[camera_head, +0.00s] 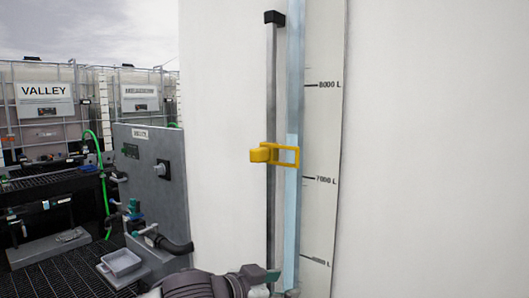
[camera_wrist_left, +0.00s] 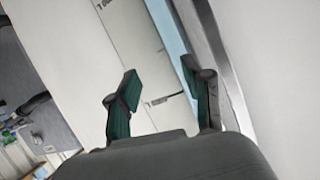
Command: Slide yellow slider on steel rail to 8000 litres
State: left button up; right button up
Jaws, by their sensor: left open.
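The yellow slider (camera_head: 274,154) sits on the vertical steel rail (camera_head: 271,90), between the 7000 L and 8000 L marks, nearer 7000 L. Its open frame reaches right across the pale blue level tube (camera_head: 293,100). The scale strip (camera_head: 325,130) with its marks stands right of the tube. My left gripper (camera_head: 266,280) is at the bottom of the head view, well below the slider and near the lower rail. In the left wrist view its fingers (camera_wrist_left: 160,95) are open and apart, with the scale strip and tube behind them. The slider does not show there. My right gripper is not in view.
A large white tank wall (camera_head: 430,150) fills the right side. A grey panel (camera_head: 150,185) with valves, a hose and a grey tray (camera_head: 121,262) stands at left. Caged totes (camera_head: 45,105) are behind. The space in front of the rail beside the slider looks free.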

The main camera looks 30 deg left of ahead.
pick_arm(q)
jog(key=s+a+r+t, duration=0.1)
jog(key=s+a+r, duration=0.1)
jog(key=r, duration=0.6)
jog(key=s+a+r+t, duration=0.2)
jog(key=r, duration=0.6)
jog(key=n+t+y, duration=0.2)
jog(key=n, duration=0.2)
send_near(253, 152)
jog(key=w+p, duration=0.2)
jog(key=w, duration=0.1)
jog(key=w+p, duration=0.2)
jog(key=w, duration=0.1)
jog(key=w+p, duration=0.2)
jog(key=w, duration=0.2)
jog(key=shift+d+r, duration=0.15)
jog(key=shift+d, duration=0.2)
jog(key=shift+w+d, duration=0.1)
jog(key=shift+w, duration=0.6)
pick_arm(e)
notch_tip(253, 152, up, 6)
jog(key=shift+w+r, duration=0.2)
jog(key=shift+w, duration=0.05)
pick_arm(q)
jog(key=shift+c, duration=0.3)
jog(key=shift+s, duration=0.15)
grip_shut()
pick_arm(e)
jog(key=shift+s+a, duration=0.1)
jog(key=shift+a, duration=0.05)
